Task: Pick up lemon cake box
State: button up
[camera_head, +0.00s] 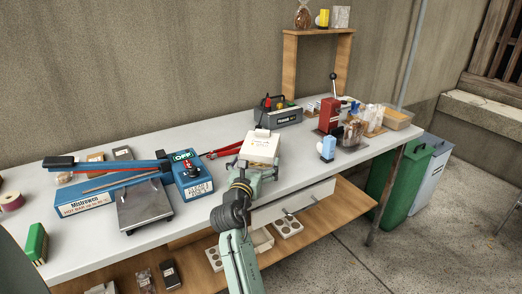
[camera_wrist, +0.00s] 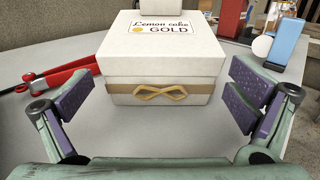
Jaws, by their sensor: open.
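The lemon cake box (camera_head: 261,147) is a white lidded box on the table, beyond the end of my arm. In the wrist view the lemon cake box (camera_wrist: 160,60) fills the upper middle. Its lid label reads "Lemon cake GOLD", and a tan ribbon with a bow crosses its front. My gripper (camera_wrist: 161,103) is open, with one purple-padded finger toward each side of the box's front and visible gaps between. It also shows in the head view (camera_head: 257,172), just in front of the box. The box's rear side is hidden.
A red-handled tool (camera_wrist: 62,75) lies left of the box. A blue block-like item (camera_wrist: 286,42) stands to its right. A blue heat sealer (camera_head: 105,195) and a scale (camera_head: 145,205) occupy the left of the table (camera_head: 140,145). A red press (camera_head: 329,115) stands right.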

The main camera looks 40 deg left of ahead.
jog(key=p+x, duration=0.1)
jog(key=x, duration=0.4)
jog(key=shift+w+a, duration=0.15)
jog(key=shift+w, duration=0.15)
jog(key=shift+r, duration=0.15)
jog(key=c, duration=0.8)
